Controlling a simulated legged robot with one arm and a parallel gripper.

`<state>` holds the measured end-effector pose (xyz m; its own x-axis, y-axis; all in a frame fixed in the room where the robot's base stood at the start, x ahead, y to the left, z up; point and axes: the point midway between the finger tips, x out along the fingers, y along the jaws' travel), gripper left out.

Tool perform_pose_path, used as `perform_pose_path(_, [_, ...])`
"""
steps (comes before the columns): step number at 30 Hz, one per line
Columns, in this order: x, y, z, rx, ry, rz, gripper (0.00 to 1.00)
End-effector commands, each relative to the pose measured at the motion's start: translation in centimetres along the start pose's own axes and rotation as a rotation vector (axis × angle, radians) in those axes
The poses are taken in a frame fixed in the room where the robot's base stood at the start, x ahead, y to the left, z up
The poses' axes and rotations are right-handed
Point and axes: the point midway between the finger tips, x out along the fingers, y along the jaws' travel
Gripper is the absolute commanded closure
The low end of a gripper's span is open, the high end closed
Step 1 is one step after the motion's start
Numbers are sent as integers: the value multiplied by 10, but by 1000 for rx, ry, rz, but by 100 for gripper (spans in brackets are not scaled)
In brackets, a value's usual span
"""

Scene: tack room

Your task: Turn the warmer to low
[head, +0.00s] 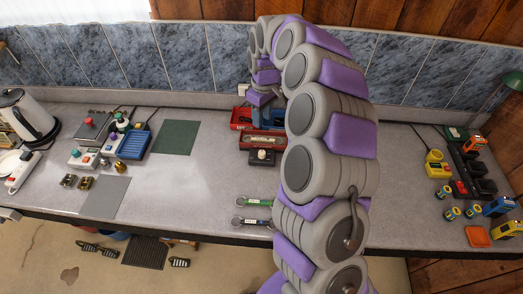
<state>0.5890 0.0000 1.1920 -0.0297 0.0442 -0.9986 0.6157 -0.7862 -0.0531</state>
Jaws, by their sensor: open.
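I cannot tell for sure which thing is the warmer. A small black box with a pale round knob (262,156) sits on the counter just in front of a red tray (242,119). A pale box with a red knob (84,157) stands at the left, next to a blue flat-topped unit (134,144). Knob settings are too small to read. My gripper (259,99) hangs over the back of the counter by the red tray, behind the black box and apart from it. It is open; its fingers are small and partly hidden by my arm.
A kettle (27,116) and power strip (23,172) stand at the far left. A green mat (175,137) and grey mat (104,197) lie flat. Wrenches (255,202) lie near the front edge. Yellow and blue items, including a yellow device (437,165), crowd the right.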

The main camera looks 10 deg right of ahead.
Motion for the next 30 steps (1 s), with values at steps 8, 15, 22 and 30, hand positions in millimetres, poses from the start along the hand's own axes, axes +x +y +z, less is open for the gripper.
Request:
perform_pose_path(8, [18,11,-1,-3,-9,5,58])
perform_pose_path(15, [60,10,-2,-2,-9,6,58])
perform_pose_path(22, [107,9,0,-3,-12,4,58])
perform_pose_path(30, [154,10,-1,-1,-8,8,58])
